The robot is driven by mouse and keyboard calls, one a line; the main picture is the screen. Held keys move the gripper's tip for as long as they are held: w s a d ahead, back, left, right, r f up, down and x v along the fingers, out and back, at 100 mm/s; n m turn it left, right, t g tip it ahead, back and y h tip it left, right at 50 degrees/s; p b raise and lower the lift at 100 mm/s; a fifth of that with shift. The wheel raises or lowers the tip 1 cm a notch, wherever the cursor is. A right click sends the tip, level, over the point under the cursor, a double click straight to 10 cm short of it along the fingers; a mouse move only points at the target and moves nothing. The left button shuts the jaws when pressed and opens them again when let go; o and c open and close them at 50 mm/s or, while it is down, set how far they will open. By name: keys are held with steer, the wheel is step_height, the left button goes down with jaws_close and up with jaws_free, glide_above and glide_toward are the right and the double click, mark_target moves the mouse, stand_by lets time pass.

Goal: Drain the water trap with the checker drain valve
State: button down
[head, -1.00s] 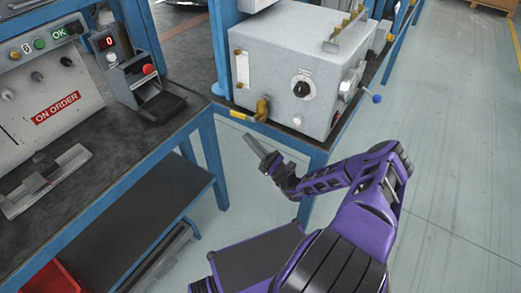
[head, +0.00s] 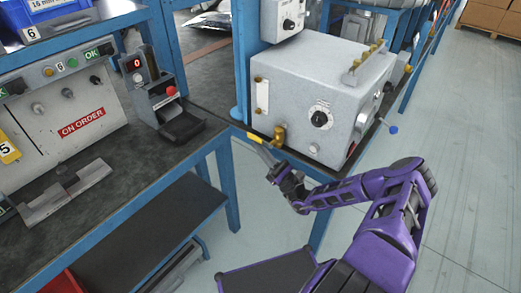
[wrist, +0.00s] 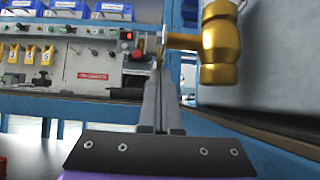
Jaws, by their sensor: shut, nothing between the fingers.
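The checker is a light grey box (head: 312,85) with a black dial, standing on the blue-framed bench. Its brass drain valve (head: 279,137) is low on the box's front left corner, with a yellow lever handle (head: 254,137) pointing left. In the wrist view the brass valve (wrist: 221,45) is large at upper right, with a brass stem reaching left. My gripper (head: 263,150) is shut and empty, just below and in front of the valve's handle. In the wrist view its fingers (wrist: 160,95) point forward, left of the valve body. Whether they touch the handle I cannot tell.
A blue-knobbed lever (head: 392,129) sticks out right of the box. Floor at right is clear.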

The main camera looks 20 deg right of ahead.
steer(key=shift+w+r, duration=0.1)
steer(key=shift+r, duration=0.15)
steer(key=b+v, duration=0.1)
steer(key=v, duration=1.6)
steer(key=shift+f, duration=0.5)
